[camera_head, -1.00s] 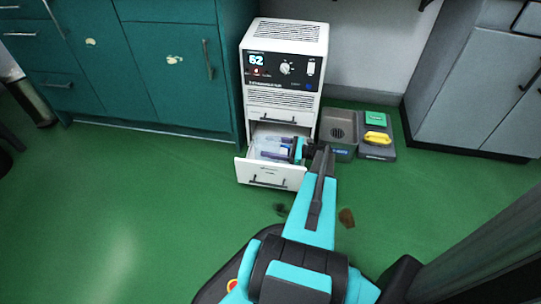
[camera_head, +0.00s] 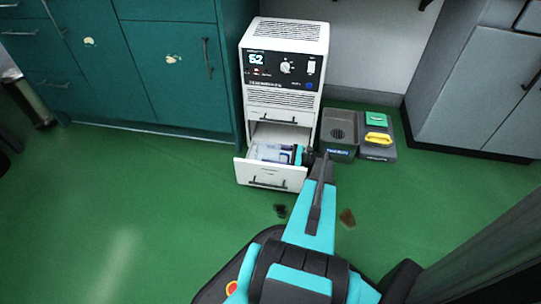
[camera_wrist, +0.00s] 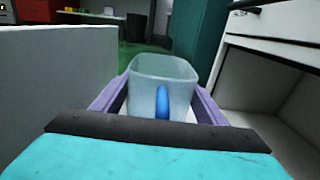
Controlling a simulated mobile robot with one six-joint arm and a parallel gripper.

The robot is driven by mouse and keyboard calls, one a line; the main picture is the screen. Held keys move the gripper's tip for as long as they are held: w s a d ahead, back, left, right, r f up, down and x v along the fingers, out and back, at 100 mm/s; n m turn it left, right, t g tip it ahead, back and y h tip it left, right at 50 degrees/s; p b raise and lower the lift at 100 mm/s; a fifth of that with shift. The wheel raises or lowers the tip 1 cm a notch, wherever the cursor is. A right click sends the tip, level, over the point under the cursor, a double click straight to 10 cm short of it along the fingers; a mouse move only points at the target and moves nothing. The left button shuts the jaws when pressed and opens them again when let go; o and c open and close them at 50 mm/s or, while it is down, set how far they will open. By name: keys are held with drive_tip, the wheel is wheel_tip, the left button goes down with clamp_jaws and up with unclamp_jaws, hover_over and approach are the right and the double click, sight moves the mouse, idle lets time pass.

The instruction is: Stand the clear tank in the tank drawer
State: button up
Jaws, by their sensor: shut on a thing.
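The clear tank (camera_wrist: 150,72), a translucent open-topped box with a blue strip at its near side, sits between the purple fingers of my gripper (camera_wrist: 157,108) in the wrist view. The gripper is shut on it. In the head view my gripper (camera_head: 284,154) reaches into the open tank drawer (camera_head: 262,178) at the bottom of a white dehumidifier unit. The tank (camera_head: 264,152) shows there inside the drawer's outline, behind its front panel. The tank's base is hidden, so I cannot tell whether it touches the drawer floor.
The white unit (camera_head: 285,98) stands against a teal cabinet (camera_head: 175,70). Dark spots (camera_head: 347,217) mark the green floor, which is otherwise open at left.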

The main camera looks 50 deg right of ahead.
drive_tip(key=shift+f, duration=0.1)
drive_tip(key=o, duration=1.3)
drive_tip(key=shift+a, duration=0.1)
drive_tip(key=shift+s+d+r+p, duration=0.2)
drive_tip(key=shift+s+d+p, duration=0.15)
drive_tip(key=shift+s+d, duration=0.15)
drive_tip(key=p+v, duration=0.4)
drive_tip(key=v, duration=0.6)
drive_tip(key=shift+s, duration=0.35)
